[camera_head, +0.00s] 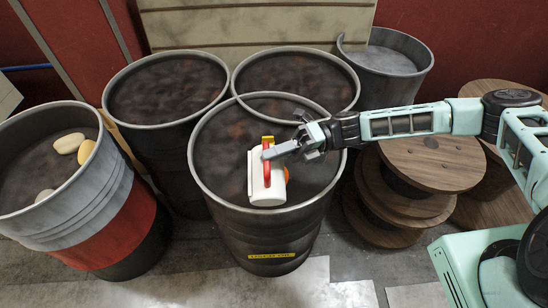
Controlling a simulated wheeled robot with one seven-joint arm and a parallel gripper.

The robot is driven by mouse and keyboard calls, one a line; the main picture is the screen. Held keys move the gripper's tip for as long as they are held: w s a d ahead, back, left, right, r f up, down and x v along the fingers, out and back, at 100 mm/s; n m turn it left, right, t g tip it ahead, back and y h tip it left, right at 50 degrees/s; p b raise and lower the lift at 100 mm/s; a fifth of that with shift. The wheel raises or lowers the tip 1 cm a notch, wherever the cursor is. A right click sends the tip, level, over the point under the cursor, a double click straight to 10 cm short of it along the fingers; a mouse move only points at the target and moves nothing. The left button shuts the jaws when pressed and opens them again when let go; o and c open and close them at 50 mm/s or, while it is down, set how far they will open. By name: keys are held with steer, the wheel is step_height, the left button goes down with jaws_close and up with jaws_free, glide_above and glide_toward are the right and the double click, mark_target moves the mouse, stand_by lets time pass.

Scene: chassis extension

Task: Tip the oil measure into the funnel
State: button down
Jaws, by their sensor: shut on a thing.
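The oil measure (258,190) appears as a white vessel with a red handle (267,166) and a small yellow part at its far end. It is over the dark round top of the front middle drum (203,184), inside the rim as seen from above. My gripper (272,152) reaches in from the right and is shut on the measure at its red handle. The measure looks tilted; its mouth is not clear, and I cannot tell whether it touches the drum top. I cannot make out a separate funnel; the drum's wide recessed top may be it.
The drum bears a yellow label (271,255) that seems to read used oil. Two dark drums stand close behind it. A red-banded drum (118,220) with pale lumps stands left. A grey bin (400,62) is behind; wooden spools (435,160) stand right, beneath my arm.

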steer(key=shift+w+r+m+y+p, duration=0.25)
steer(key=shift+w+r+m, duration=0.2)
steer(key=shift+w+m, duration=0.2)
steer(key=shift+w+r+m+y+p, duration=0.15)
steer(key=shift+w+r+m+y, duration=0.1)
steer(key=shift+w+r+m, duration=0.35)
steer(key=shift+w+f, duration=0.1)
stand_by(5.0)
